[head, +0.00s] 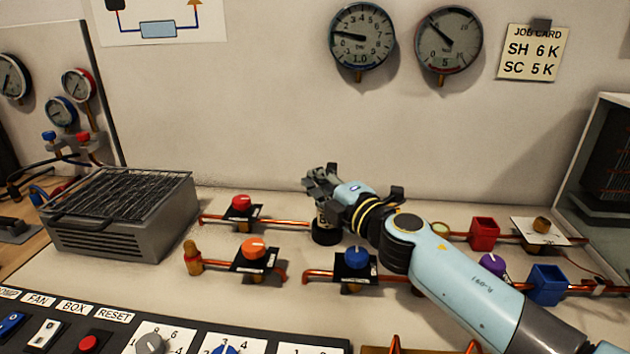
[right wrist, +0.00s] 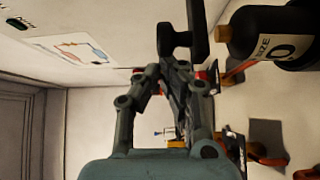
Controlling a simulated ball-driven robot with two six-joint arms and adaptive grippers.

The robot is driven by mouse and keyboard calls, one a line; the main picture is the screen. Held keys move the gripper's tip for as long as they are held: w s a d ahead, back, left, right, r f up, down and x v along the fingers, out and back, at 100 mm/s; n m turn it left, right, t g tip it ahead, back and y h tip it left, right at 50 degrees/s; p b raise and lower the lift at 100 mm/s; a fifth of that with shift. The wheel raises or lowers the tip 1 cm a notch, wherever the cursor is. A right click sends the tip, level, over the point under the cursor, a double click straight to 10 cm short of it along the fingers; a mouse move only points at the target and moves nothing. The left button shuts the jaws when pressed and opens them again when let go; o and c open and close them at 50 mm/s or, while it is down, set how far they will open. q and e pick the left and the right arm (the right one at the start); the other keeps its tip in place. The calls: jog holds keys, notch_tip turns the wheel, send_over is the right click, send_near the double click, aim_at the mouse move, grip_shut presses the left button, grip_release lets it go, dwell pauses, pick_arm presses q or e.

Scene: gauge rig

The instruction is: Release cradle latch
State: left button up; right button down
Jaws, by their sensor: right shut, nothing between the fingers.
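My right gripper (head: 318,183) is over the bench, near the back wall, with its fingers shut and empty. In the right wrist view its fingertips (right wrist: 184,42) are together. A dark bottle (head: 325,236) with a pale label stands just below and behind the gripper, partly hidden by it. In the right wrist view the bottle (right wrist: 244,36) lies to the right of the fingertips, apart from them in the picture; whether they touch is unclear. I cannot make out the cradle or its latch for sure; the gripper and arm cover that area. My left gripper is not in view.
Copper pipes with red (head: 241,202), orange (head: 254,248) and blue (head: 356,257) knobs run along the bench. A finned metal unit (head: 125,215) stands left. A red box (head: 484,233) and blue box (head: 547,284) sit right. A control panel (head: 120,332) lies in front.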

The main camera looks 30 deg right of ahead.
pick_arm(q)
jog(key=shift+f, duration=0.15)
pick_arm(e)
jog(key=shift+s+d+y, duration=0.25)
jog(key=shift+y, duration=0.05)
pick_arm(q)
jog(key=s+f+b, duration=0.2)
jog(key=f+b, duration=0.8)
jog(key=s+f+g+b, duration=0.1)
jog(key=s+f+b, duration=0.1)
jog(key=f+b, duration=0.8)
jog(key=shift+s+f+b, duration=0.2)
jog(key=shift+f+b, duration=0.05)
jog(key=shift+b, duration=0.15)
pick_arm(e)
jog(key=d+n+g+y, duration=0.5)
jog(key=d+n+y, duration=0.3)
jog(key=d, duration=1)
jog(key=y, duration=0.3)
jog(key=shift+w+n+g, duration=0.15)
jog(key=shift+n+g, duration=0.15)
jog(key=shift+g, duration=0.1)
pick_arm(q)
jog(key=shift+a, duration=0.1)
pick_arm(e)
jog(key=shift+d, duration=0.1)
jog(key=v, duration=1.2)
jog(key=shift+f, duration=0.15)
